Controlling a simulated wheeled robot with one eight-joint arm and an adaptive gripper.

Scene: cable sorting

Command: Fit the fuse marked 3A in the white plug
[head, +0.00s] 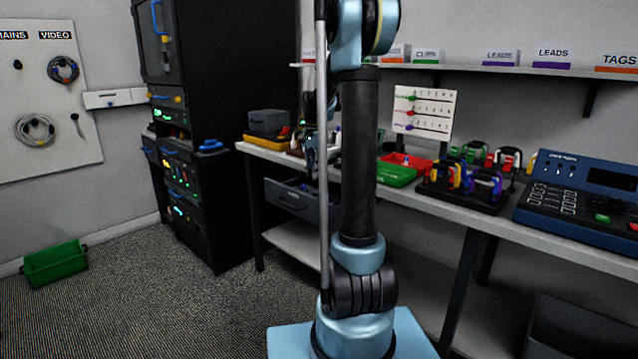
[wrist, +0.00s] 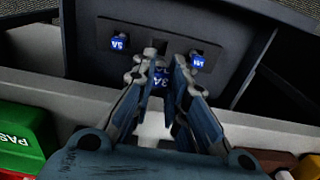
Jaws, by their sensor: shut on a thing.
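My gripper (wrist: 164,68) is shut on a small blue fuse marked 3A (wrist: 160,80), which shows between the fingers in the wrist view. It is over a dark drawer insert, close to an empty slot (wrist: 158,46) between two other blue fuses. The left fuse (wrist: 119,42) seems marked 5A; the right fuse (wrist: 197,62) has a mark I cannot read surely. In the head view my gripper (head: 311,165) is at the open drawer (head: 290,202) under the bench, partly hidden by my arm. I cannot make out the white plug in either view.
The bench (head: 440,207) holds a green tray (head: 397,174), a rack of coloured leads (head: 465,190) and a blue console (head: 580,195). A grey box (head: 268,122) stands at its left end. A dark equipment rack (head: 200,190) stands left of the drawer. A green crate (head: 55,264) is on the floor.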

